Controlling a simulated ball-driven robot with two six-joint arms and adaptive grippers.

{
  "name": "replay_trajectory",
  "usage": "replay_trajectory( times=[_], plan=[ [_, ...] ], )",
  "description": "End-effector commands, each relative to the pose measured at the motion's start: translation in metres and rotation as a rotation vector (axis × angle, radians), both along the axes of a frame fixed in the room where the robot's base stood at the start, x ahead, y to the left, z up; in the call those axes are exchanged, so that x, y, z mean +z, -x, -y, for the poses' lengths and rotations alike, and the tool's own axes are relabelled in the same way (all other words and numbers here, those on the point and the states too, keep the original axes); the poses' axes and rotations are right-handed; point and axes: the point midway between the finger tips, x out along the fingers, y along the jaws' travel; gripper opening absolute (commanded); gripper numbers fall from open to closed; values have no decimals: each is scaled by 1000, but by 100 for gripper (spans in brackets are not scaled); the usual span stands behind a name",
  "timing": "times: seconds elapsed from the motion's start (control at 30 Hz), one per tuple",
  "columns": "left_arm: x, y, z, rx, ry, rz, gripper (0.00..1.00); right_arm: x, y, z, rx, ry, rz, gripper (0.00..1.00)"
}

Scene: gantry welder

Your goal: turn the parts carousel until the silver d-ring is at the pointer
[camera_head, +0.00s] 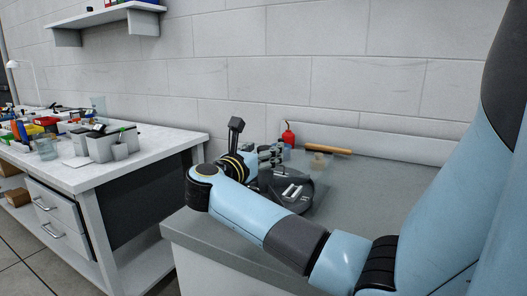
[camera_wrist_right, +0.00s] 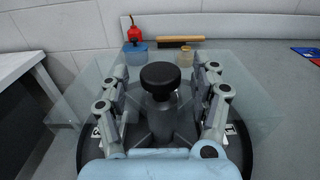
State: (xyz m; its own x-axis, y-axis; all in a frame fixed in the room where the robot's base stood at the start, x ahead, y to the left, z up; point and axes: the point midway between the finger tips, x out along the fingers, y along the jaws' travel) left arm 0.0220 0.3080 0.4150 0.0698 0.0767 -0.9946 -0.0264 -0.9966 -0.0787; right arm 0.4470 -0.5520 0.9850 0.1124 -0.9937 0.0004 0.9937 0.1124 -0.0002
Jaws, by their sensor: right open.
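The parts carousel (camera_head: 304,197) is a dark round turntable on the grey bench, partly hidden by my right arm in the head view. In the right wrist view its dark rim (camera_wrist_right: 262,150) shows, with grey dividers around a central post and a black knob (camera_wrist_right: 160,76) on top. My right gripper (camera_wrist_right: 162,88) is open, with one finger on each side of the knob and post; gaps show between them. It also shows in the head view (camera_head: 276,155), over the carousel. I cannot make out the silver d-ring or the pointer. My left gripper is out of view.
Clear panels (camera_wrist_right: 78,100) stand around the carousel. Behind it are a red bottle (camera_head: 288,135), a wooden-handled brush (camera_head: 328,149) and a small tan cup (camera_wrist_right: 186,56). A cluttered white workbench (camera_head: 165,140) stands left.

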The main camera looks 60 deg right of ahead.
Motion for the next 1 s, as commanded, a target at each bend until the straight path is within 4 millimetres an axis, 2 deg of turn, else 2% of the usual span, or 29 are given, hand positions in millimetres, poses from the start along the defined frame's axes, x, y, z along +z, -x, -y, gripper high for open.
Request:
replay_trajectory(
  times=[0.4,0.5,0.7,1.0],
  plan=[
    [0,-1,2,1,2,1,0,-2,10,-85,1,-7,-1,64],
    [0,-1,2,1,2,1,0,-2,11,-100,0,-5,-1,64],
    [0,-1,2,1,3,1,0,-1,13,-114,0,-2,0,64],
    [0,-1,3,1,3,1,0,0,13,-114,0,-1,0,64]
  ],
)
